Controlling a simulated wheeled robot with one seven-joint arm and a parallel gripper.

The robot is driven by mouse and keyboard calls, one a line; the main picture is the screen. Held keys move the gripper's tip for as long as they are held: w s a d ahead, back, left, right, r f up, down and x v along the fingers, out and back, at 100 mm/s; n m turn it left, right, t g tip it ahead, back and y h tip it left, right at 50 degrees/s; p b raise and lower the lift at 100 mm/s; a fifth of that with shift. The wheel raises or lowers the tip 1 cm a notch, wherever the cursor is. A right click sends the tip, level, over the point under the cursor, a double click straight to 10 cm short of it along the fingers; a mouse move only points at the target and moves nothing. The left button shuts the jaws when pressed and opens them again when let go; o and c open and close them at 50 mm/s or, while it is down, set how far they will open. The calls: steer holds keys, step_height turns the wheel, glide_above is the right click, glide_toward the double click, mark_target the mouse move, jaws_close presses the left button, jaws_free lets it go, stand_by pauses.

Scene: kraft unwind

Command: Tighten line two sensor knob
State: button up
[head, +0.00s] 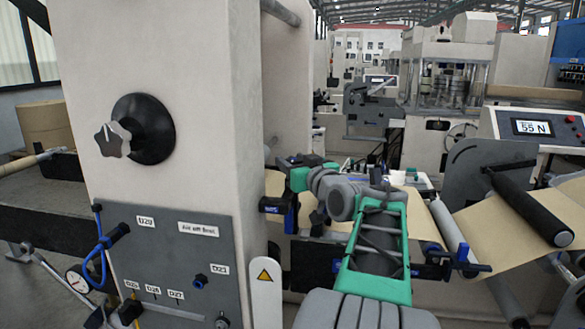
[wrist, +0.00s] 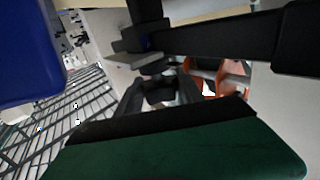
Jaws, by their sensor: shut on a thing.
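My gripper (wrist: 160,98) shows in the middle of the wrist view, its dark fingers closed around a dark, rounded knob (wrist: 158,91). The knob is small and shadowed, so its shape and any marking cannot be made out. In the head view my green and grey arm reaches in beside the pale pillar, towards the paper line; the fingertips and the held knob cannot be made out there. A blue and black sensor block (head: 283,207) sits just left of my wrist. Another blue and black block (head: 467,262) sits to the right, by the web.
The pale pillar (head: 190,100) stands close on the left, with a grey star knob (head: 112,138) and a labelled grey panel (head: 175,245). Kraft web (head: 525,215) and a dark roller (head: 530,207) are on the right. A display (head: 530,127) reads 55 N.

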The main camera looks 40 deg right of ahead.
steer(key=o, duration=1.4)
steer(key=b+v, duration=0.1)
steer(key=v, duration=0.7)
steer(key=shift+a+b, duration=0.1)
steer(key=shift+b, duration=0.25)
